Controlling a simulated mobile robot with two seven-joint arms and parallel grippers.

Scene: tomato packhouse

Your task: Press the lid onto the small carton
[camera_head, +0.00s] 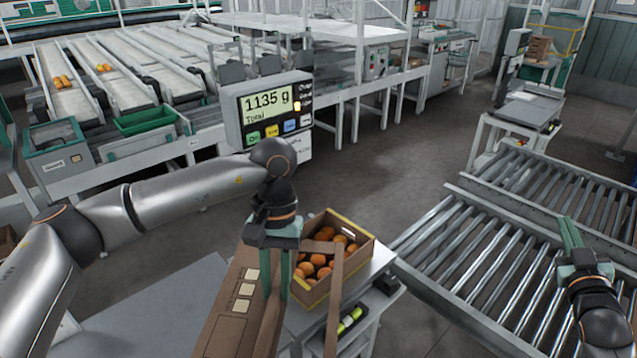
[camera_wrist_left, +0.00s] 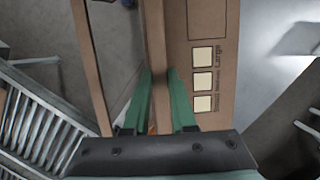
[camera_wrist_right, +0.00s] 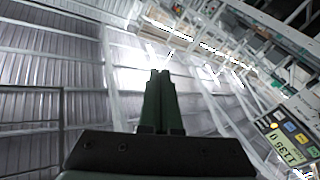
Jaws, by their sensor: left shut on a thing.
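The small carton (camera_head: 352,282), an open brown box with a yellowish rim, holds several orange tomatoes (camera_head: 318,262). It stands upright on a pale platform at the lower middle of the head view. My left gripper (camera_head: 277,288) is shut on a brown cardboard lid (camera_head: 232,308), which also shows in the left wrist view (camera_wrist_left: 216,30). The lid has pale square labels and an open middle. It hangs tilted in front and left of the carton, one side strip crossing before it; I cannot tell whether they touch. My right gripper (camera_head: 571,236) is shut and empty above the rollers.
A scale display (camera_head: 268,108) reading 1135 g stands behind the carton. A roller conveyor (camera_head: 470,260) fills the right. Sorting lanes (camera_head: 110,80) with a few tomatoes and a green bin (camera_head: 145,120) are at the back left. Open floor lies behind the carton.

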